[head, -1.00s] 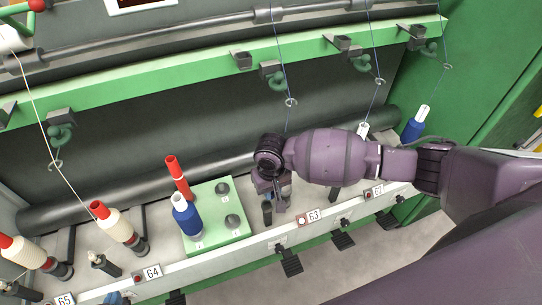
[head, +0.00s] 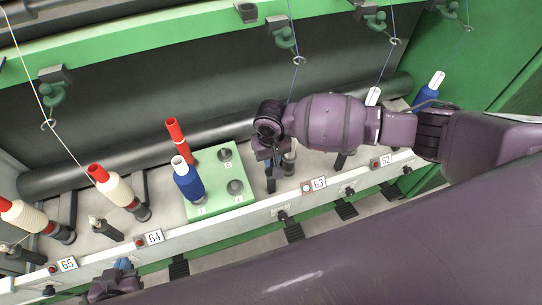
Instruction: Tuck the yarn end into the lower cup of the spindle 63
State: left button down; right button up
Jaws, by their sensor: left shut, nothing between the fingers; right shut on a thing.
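The 63 label (head: 319,183) is on the pale front rail. Just behind it, a grey cylindrical part (head: 291,158), apparently spindle 63, shows partly behind my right gripper (head: 273,166). That gripper points down beside it and is shut, but its fingertips and what they hold are mostly hidden. A thin blue yarn (head: 292,88) runs down from a guide above and disappears behind my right wrist. The yarn end and the lower cup cannot be made out. My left gripper (head: 112,287) shows partly at the bottom left, in front of the rail, shut and away from spindle 63.
A green tray (head: 222,208) left of spindle 63 holds a blue bobbin (head: 187,181), a red tube (head: 176,135) and two dark pegs. A cream bobbin (head: 117,188) stands near the 64 label. A dark post (head: 270,182) stands close by my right gripper. Black pedals (head: 293,231) stick out below the rail.

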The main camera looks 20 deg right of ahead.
jog(key=shift+f+b, duration=1.1)
jog(key=shift+f, duration=0.05)
jog(key=shift+f+b, duration=0.3)
jog(key=shift+f, duration=0.85)
jog(key=o, duration=0.7)
jog(key=shift+r, duration=0.5)
notch_tip(320, 180, up, 10)
jog(key=shift+f+p, duration=0.2)
jog(key=shift+p, duration=0.75)
jog(key=shift+r, duration=0.1)
